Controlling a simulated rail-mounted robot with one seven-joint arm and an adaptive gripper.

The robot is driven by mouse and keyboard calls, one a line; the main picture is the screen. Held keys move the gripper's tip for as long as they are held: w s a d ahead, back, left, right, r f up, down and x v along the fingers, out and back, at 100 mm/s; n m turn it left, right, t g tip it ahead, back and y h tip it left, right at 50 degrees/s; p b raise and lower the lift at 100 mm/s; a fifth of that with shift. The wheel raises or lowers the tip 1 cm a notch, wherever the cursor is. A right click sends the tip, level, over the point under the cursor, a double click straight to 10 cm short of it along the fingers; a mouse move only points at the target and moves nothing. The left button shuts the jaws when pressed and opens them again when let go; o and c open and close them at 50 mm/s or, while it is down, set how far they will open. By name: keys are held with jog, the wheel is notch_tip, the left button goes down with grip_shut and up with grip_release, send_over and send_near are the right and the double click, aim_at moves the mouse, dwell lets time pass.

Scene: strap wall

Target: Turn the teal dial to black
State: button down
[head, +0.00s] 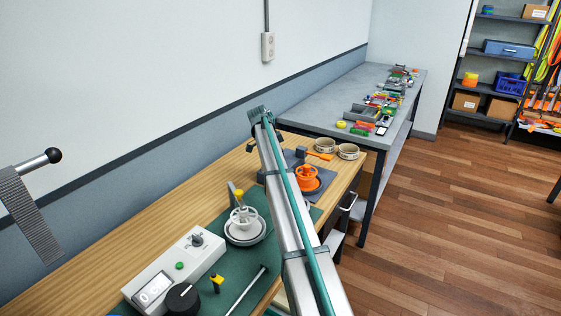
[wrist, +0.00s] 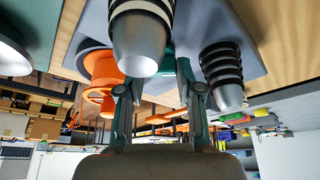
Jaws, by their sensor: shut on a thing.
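My gripper (wrist: 158,88) reaches in from the bottom of the wrist view, one finger on each side. It is shut on a teal piece, apparently the teal dial (wrist: 168,68), which is mostly hidden behind a silver tapered part with black rings (wrist: 138,42). The dial's pointer and its black mark cannot be made out. In the head view my long silver arm crosses the workbench and hides the dial and the fingertips.
An orange handwheel (head: 307,178) stands on a grey plate right of my arm; it also shows in the wrist view (wrist: 100,68). Left of the arm are a white handwheel (head: 243,217) and a control box (head: 175,270). Two round bowls (head: 348,151) sit behind.

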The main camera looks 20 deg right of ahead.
jog(key=c, duration=0.8)
grip_release()
jog(key=shift+o, duration=0.2)
jog(key=v, duration=1.2)
jog(key=shift+d+r, duration=0.1)
